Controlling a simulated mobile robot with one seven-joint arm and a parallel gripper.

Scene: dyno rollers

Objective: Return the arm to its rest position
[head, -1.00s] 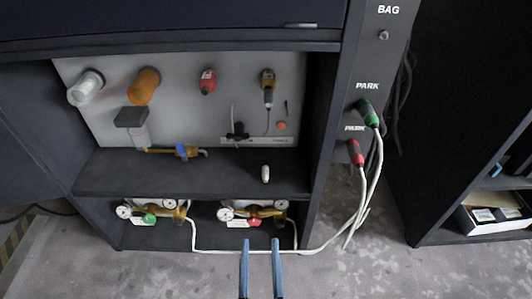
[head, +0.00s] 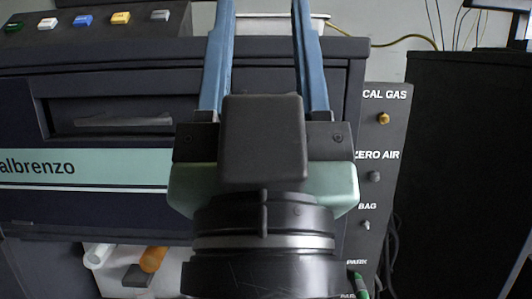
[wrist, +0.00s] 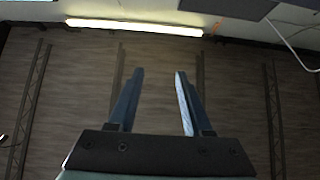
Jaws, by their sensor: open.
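My gripper (head: 262,20) stands large in the middle of the head view, pointing up, with its two blue fingers apart and nothing between them. Its dark palm and pale green wrist hide part of the cabinet behind it. In the wrist view my gripper (wrist: 154,75) is also open and empty. Behind it there are a brown panelled surface and a lit strip lamp (wrist: 134,27).
A dark cabinet (head: 100,110) with a drawer handle and a row of coloured buttons fills the left. A side panel (head: 376,215) labelled CAL GAS, ZERO AIR, BAG and PARK stands to the right. A dark cabinet (head: 465,170) is at the far right.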

